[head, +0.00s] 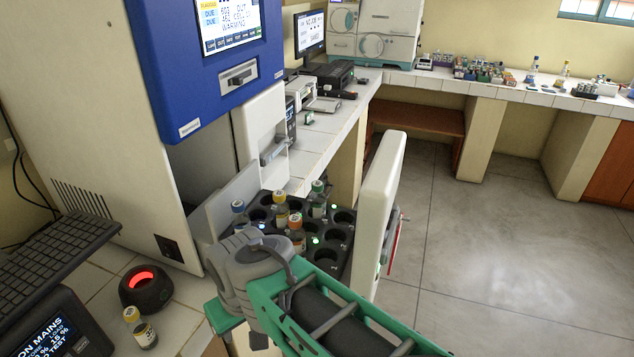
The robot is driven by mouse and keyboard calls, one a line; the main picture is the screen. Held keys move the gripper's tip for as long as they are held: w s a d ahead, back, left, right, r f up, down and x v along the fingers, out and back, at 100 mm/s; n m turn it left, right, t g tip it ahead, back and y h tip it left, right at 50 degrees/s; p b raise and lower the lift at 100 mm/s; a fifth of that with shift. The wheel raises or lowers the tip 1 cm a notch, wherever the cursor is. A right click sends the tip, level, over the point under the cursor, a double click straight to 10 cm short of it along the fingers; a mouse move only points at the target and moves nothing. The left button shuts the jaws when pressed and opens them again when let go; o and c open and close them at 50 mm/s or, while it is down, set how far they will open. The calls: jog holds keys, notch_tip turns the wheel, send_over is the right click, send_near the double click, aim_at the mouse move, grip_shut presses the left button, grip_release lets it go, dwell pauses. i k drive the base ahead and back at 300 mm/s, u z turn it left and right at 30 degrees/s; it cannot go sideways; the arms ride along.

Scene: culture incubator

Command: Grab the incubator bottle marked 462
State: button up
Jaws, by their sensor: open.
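A pulled-out black incubator rack (335,252) holds several small capped bottles in round wells. They include a blue-capped bottle (238,209), a yellow-capped bottle (281,204), an orange-capped bottle (296,228) and a green-capped bottle (318,200). Their labels are too small to read, so I cannot tell which is 462. My gripper (245,258) is at the near left edge of the rack, in front of the bottles, and hides part of it. It is open, with no bottle seen in it; its fingertips are hard to make out.
The blue and white incubator (190,70) stands at left, with a white drawer front (380,215) upright right of the rack. A yellow-capped bottle (145,333), a red-glowing round device (146,288) and a keyboard (55,260) are at lower left. Floor at right is clear.

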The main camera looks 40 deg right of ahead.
aim_at(240, 219)
jog(key=u, duration=2.1)
jog(key=k, duration=0.85)
jog(key=u, duration=0.4)
